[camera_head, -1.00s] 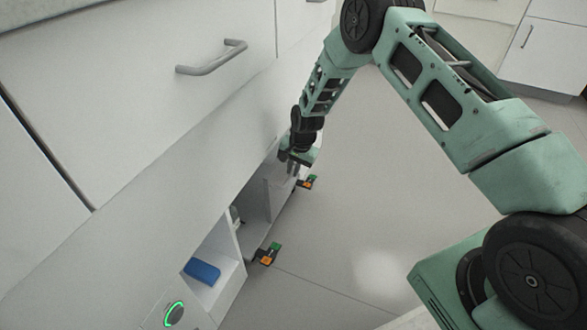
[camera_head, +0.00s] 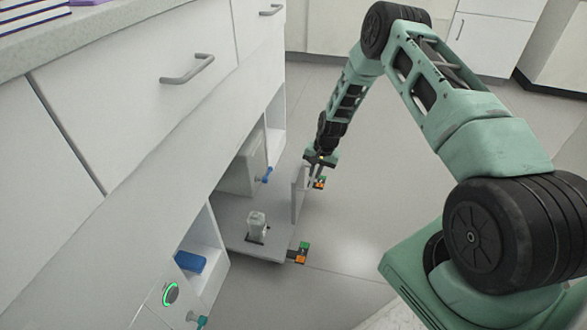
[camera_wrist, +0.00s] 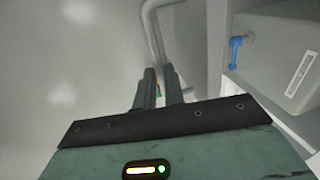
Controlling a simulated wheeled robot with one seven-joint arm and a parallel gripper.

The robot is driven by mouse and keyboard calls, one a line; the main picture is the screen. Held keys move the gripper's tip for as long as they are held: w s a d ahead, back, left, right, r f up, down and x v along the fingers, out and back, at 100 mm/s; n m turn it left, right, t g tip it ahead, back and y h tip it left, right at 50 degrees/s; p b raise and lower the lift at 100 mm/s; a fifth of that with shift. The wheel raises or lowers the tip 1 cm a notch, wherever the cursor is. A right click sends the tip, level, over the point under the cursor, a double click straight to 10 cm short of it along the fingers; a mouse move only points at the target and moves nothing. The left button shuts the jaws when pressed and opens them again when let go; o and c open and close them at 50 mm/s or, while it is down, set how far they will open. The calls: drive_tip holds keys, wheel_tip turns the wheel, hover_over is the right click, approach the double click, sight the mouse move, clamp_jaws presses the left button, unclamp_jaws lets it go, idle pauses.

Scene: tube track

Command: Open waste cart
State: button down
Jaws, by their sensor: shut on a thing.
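The waste cart (camera_head: 228,213) is a low grey platform standing partly out from under the white cabinet on the left. An upright front panel (camera_head: 299,192) rises at its outer edge. On the platform are a pale box with a blue tap (camera_head: 242,168) and a small clear bottle (camera_head: 257,224). My gripper (camera_head: 315,178) is at the top of the front panel. In the wrist view my gripper (camera_wrist: 160,80) has its fingers close together at a grey bar-shaped handle (camera_wrist: 154,32), and is shut on it. The exact contact is partly hidden by the fingers.
Green and orange corner pieces (camera_head: 299,253) sit low at the cart's outer edge. A cabinet bay beside it holds a blue object (camera_head: 190,261). A green-lit round button (camera_head: 171,294) is on the cabinet front. The floor (camera_head: 350,225) to the right is clear.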

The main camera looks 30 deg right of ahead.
drive_tip(key=s+d+p, duration=0.3)
drive_tip(key=s+d, duration=0.6)
drive_tip(key=shift+s+d, duration=0.15)
drive_tip(key=shift+s, duration=0.05)
drive_tip(key=c, duration=1.5)
unclamp_jaws()
drive_tip(key=shift+r, duration=0.15)
drive_tip(key=r+p, duration=0.1)
drive_tip(key=r, duration=0.4)
drive_tip(key=s+d+r+p, duration=0.1)
drive_tip(key=r+p, duration=0.1)
drive_tip(key=r, duration=0.4)
drive_tip(key=s+d+r+p, duration=0.1)
drive_tip(key=r+p, duration=0.1)
drive_tip(key=r, duration=0.3)
drive_tip(key=shift+s+d+r, duration=0.2)
drive_tip(key=shift+r, duration=0.2)
